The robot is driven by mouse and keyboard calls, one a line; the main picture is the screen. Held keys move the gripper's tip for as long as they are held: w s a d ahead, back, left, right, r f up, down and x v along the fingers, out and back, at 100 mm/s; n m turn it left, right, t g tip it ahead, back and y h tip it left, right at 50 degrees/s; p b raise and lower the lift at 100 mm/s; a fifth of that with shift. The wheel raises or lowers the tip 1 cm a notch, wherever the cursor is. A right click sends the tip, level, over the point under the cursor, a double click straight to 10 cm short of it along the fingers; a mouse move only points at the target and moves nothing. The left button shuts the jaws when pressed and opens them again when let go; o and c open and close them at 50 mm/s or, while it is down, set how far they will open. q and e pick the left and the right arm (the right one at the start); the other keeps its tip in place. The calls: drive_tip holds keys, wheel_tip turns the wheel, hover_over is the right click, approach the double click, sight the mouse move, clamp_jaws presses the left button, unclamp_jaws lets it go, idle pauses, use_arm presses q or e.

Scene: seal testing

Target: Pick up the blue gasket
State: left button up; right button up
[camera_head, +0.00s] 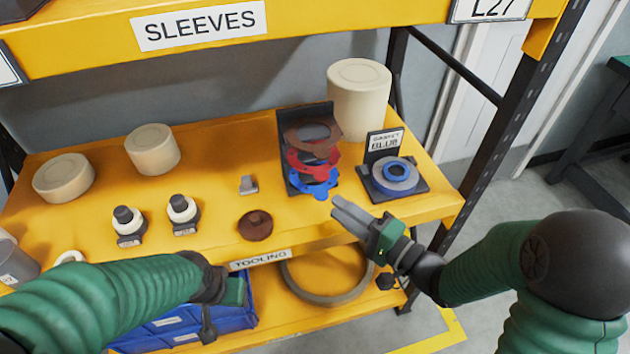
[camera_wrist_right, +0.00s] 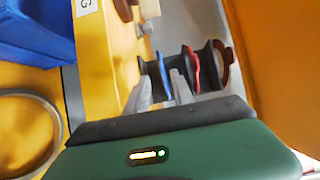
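The blue gasket (camera_head: 320,187) is the lowest of the gaskets on a dark upright rack (camera_head: 297,187), below a red gasket (camera_head: 303,162) and a brown one (camera_head: 303,134). My right gripper (camera_head: 337,206) points at it from the lower right. In the right wrist view, its two fingers (camera_wrist_right: 161,92) are apart. The blue gasket (camera_wrist_right: 163,73) shows edge-on between them near the tips; I cannot tell whether they touch it. The red gasket (camera_wrist_right: 190,66) is just beyond the right finger. My left gripper (camera_head: 222,300) is low at the shelf's front; its fingers are unclear.
A blue-and-grey ring part (camera_head: 395,174) sits on a stand labelled "GASKET BLUE", right of the rack. A cream cylinder (camera_head: 358,95) stands behind. A brown knobbed disc (camera_head: 255,225) lies left of my right gripper. Below are a large ring (camera_head: 325,298) and blue bin (camera_head: 240,318).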

drive_tip(key=b+x, duration=0.1)
drive_tip(key=x, duration=0.3)
drive_tip(key=shift+r, duration=0.15)
clamp_jaws()
